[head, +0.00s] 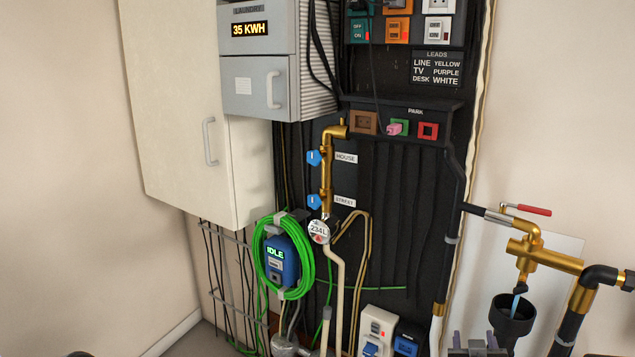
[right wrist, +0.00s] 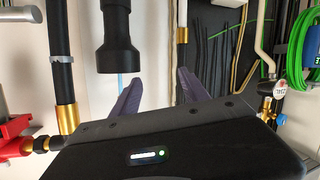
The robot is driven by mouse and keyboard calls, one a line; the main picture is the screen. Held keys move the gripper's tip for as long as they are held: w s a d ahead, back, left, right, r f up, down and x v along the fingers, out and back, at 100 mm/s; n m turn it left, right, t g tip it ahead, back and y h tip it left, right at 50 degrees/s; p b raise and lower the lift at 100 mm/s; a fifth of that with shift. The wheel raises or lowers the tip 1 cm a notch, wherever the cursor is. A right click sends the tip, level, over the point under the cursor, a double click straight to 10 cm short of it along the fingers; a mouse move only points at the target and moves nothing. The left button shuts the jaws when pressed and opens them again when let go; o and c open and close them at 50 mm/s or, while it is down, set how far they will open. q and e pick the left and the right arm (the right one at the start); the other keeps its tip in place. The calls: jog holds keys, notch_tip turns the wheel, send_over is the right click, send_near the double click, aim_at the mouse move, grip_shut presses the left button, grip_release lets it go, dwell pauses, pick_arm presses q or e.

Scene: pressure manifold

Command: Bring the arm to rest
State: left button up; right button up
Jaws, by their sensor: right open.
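My right gripper (head: 478,342) shows at the bottom edge of the head view, left of a black funnel (head: 511,322). In the right wrist view its two purple-grey fingers (right wrist: 159,76) stand apart with nothing between them. The wrist view is upside down, and the funnel (right wrist: 116,40) shows there beyond the fingers, apart from them. The rest of my right arm is hidden in the head view. My left gripper is not seen.
A brass pipe (head: 545,258) with a red lever (head: 533,210) stands above the funnel. A pale blue stream (head: 516,303) runs into the funnel. White and blue sockets (head: 376,330) sit left of the gripper. A green cable coil (head: 262,262) hangs further left.

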jog(key=s+a+f+m+g+y, duration=0.1)
jog(key=s+a+f+g+y, duration=0.3)
jog(key=a+f, duration=0.55)
jog(key=s+a+f+g+y, duration=0.25)
jog(key=s+a+f, duration=0.45)
jog(key=f, duration=0.4)
jog(key=s+a+f+g+y, duration=0.1)
jog(key=s+a+f+g, duration=0.1)
jog(key=s, duration=0.4)
jog(key=s+a+f+g+y, duration=0.1)
jog(key=s+a+f+g, duration=0.1)
jog(key=s+a+f, duration=0.3)
jog(key=s+a+f+n+g+y, duration=0.1)
jog(key=s+a+f, duration=0.3)
jog(key=s, duration=0.5)
jog(key=shift+s+a+f+g+p, duration=0.2)
jog(key=shift+a+g+p, duration=0.25)
jog(key=shift+a+g, duration=0.45)
jog(key=shift+a+t+y, duration=0.15)
jog(key=shift+t+y, duration=0.1)
